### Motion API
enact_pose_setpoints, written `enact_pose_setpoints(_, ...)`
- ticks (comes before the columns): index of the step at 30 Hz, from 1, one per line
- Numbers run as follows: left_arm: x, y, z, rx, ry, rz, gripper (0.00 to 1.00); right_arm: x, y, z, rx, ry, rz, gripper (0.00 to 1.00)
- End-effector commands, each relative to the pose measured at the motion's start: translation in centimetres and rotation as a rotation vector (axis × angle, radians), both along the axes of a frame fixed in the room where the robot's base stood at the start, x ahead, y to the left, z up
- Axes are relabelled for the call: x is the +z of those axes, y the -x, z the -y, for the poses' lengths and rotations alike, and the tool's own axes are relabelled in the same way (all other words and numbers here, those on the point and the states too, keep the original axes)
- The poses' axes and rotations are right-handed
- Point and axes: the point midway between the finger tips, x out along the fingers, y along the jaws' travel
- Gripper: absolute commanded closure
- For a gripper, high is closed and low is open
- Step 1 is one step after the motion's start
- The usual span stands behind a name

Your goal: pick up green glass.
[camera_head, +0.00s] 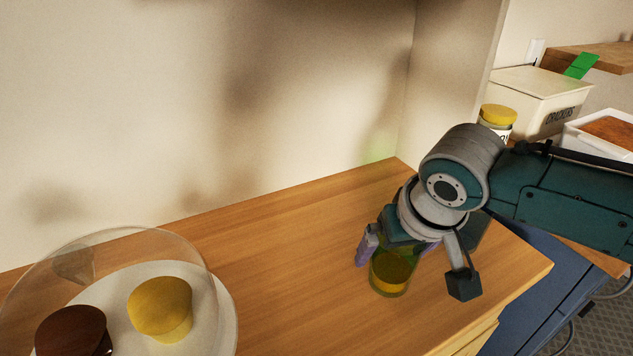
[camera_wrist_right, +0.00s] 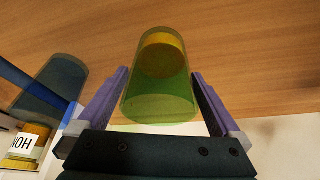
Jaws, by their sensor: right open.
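The green glass (camera_head: 391,278) stands on the wooden counter, see-through, with a yellow-orange patch at its bottom. It also shows in the right wrist view (camera_wrist_right: 160,78). My right gripper (camera_head: 392,250) is over the glass from above, open. In the wrist view its two purple fingers (camera_wrist_right: 157,95) stand on either side of the glass's near part, with a small gap on each side. In the head view my right wrist hides the glass's top. My left gripper is not in view.
A plate (camera_head: 222,300) under a clear dome holds a yellow cupcake (camera_head: 160,305) and a brown one (camera_head: 72,332) at left. A dark see-through glass (camera_wrist_right: 52,88) is left of the gripper. A yellow-lidded jar (camera_head: 498,116) and crackers box (camera_head: 530,95) stand behind my right arm. Mid-counter is clear.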

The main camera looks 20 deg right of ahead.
Motion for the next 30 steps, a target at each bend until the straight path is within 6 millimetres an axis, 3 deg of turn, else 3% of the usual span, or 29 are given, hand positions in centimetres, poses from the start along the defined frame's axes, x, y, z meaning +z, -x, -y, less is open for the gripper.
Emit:
enact_pose_setpoints(3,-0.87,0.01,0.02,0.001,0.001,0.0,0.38,-1.46,-0.53,0.1,-0.001,-0.002,0.0,0.0)
enact_pose_setpoints(12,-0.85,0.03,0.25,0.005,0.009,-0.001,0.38,-1.65,-0.67,0.13,0.0,-0.001,0.001,0.0)
enact_pose_setpoints(30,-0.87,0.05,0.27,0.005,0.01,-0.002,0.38,-1.66,-0.65,0.15,0.0,0.0,0.001,0.68)
